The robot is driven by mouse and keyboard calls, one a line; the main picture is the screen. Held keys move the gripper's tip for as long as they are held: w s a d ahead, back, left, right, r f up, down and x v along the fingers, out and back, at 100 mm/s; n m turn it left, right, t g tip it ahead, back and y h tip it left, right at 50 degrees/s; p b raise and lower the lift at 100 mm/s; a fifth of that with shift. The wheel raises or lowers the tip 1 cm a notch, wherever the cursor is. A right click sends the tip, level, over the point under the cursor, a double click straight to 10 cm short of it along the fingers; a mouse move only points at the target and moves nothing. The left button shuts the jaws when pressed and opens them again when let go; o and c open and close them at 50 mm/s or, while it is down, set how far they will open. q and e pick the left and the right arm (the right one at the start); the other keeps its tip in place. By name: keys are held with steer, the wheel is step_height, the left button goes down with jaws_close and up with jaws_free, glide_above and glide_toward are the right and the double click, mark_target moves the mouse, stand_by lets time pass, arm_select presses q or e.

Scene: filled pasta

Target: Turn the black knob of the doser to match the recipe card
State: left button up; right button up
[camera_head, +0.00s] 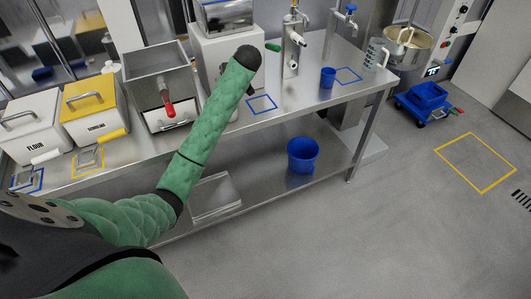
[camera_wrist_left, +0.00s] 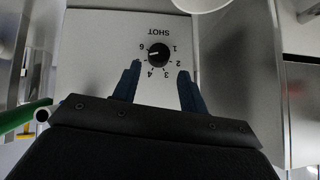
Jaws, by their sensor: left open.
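The doser (camera_head: 213,50) is a white box with a metal top at the back of the steel table. My left arm crosses in front of it in the head view and hides its dial and my gripper. In the left wrist view, the doser's front (camera_wrist_left: 92,40) shows upside down, with SHOT and numbers 1 to 6 around the black knob (camera_wrist_left: 158,55). The knob's white mark points left, seemingly near 6. My left gripper (camera_wrist_left: 158,72) is open, its blue fingers apart either side of the lower dial; nothing is between them. I cannot make out a recipe card.
A flour bin (camera_head: 30,124), a yellow-lidded bin (camera_head: 93,108) and a metal hopper (camera_head: 157,80) stand left of the doser. A green handle (camera_wrist_left: 22,115) is close at the wrist view's left. A blue cup (camera_head: 327,78) and clear jug (camera_head: 374,54) stand right.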

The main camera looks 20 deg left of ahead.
arm_select(q)
steer(key=s+d+f+m+t+h+b, duration=0.1)
steer(key=s+d+m, duration=0.2)
steer(key=d, duration=0.3)
steer(key=s+d+m+t+h, duration=0.1)
steer(key=s+d+m+h, duration=0.15)
steer(key=d+m, duration=0.2)
steer(key=s+d+f+m+h+b, duration=0.2)
steer(key=s+d+f+b, duration=0.1)
steer(key=s+d+f, duration=0.7)
steer(key=shift+s+d+f, duration=0.4)
steer(key=shift+s+d, duration=0.25)
steer(key=shift+s, duration=0.6)
steer(key=shift+m, duration=0.25)
